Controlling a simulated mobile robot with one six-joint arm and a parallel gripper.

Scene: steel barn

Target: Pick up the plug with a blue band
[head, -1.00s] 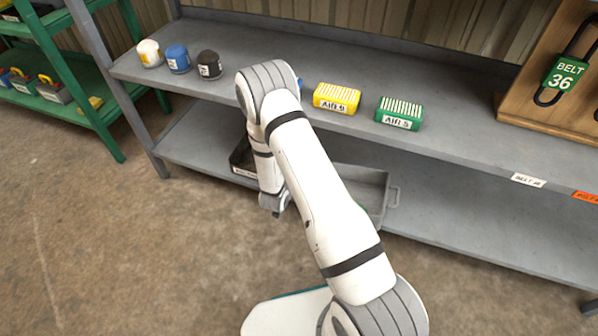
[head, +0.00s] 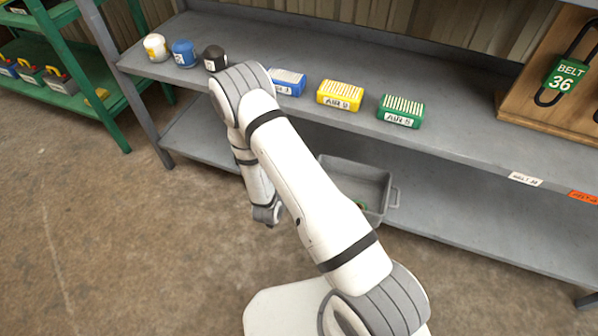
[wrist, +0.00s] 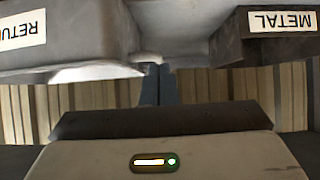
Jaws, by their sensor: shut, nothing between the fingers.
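I cannot make out a plug with a blue band in either view. My gripper (head: 267,216) hangs at the end of my arm, in front of the lower shelf and left of a grey bin (head: 391,198). In the wrist view, its dark fingers (wrist: 157,88) are together with nothing held, between two bins.
Blue (head: 287,82), yellow (head: 340,95) and green (head: 401,110) boxes and several cylinders line the upper shelf (head: 460,130). Bins marked "METAL" (wrist: 280,38) and "RETU…" (wrist: 60,40) flank the wrist view. A green rack (head: 112,115) stands left; the floor (head: 130,240) is clear.

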